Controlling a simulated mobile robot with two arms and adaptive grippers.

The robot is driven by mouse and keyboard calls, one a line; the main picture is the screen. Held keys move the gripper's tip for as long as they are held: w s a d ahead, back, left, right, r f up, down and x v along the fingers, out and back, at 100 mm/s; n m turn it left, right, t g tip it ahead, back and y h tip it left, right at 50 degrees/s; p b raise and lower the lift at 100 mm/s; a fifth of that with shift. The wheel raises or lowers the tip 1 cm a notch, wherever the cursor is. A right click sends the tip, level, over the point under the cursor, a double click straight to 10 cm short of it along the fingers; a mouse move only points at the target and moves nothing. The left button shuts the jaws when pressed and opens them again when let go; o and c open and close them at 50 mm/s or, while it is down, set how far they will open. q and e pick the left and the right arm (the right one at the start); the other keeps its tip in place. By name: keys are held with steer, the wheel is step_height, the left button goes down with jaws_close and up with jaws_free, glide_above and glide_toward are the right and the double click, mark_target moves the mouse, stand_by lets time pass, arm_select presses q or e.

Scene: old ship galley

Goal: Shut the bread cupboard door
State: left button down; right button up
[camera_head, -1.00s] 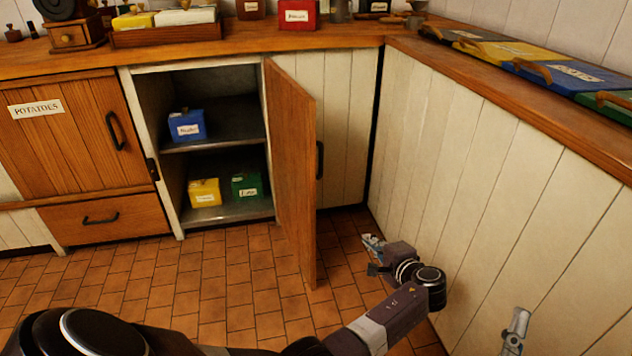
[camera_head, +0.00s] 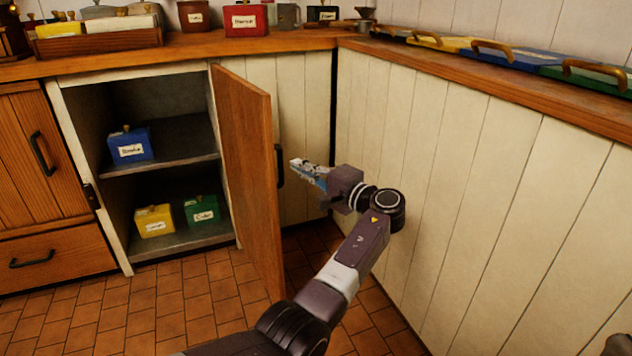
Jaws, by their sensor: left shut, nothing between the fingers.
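The bread cupboard door (camera_head: 250,190) is a plain wooden panel, standing wide open. It is hinged at the right side of the cupboard opening and juts out toward me. Its dark handle (camera_head: 279,166) shows past the free edge, on the outer, right-hand face. The open cupboard (camera_head: 72,110) shows two shelves with a blue tin (camera_head: 130,146), a yellow tin (camera_head: 154,222) and a green tin (camera_head: 202,213). My left gripper (camera_head: 298,166) is shut and empty, on the outer side of the door, close to the handle; I cannot tell whether it touches.
White plank panelling (camera_head: 470,190) closes off the right side, close to my left arm. A wooden counter (camera_head: 190,53) with tins and boxes runs above the cupboard. The tiled floor (camera_head: 190,310) left of the door looks clear.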

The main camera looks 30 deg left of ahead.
arm_select(q)
steer(key=shift+s+a, duration=0.65)
steer(key=shift+s, duration=0.2)
steer(key=shift+s+a, duration=0.6)
steer(key=shift+s, duration=0.2)
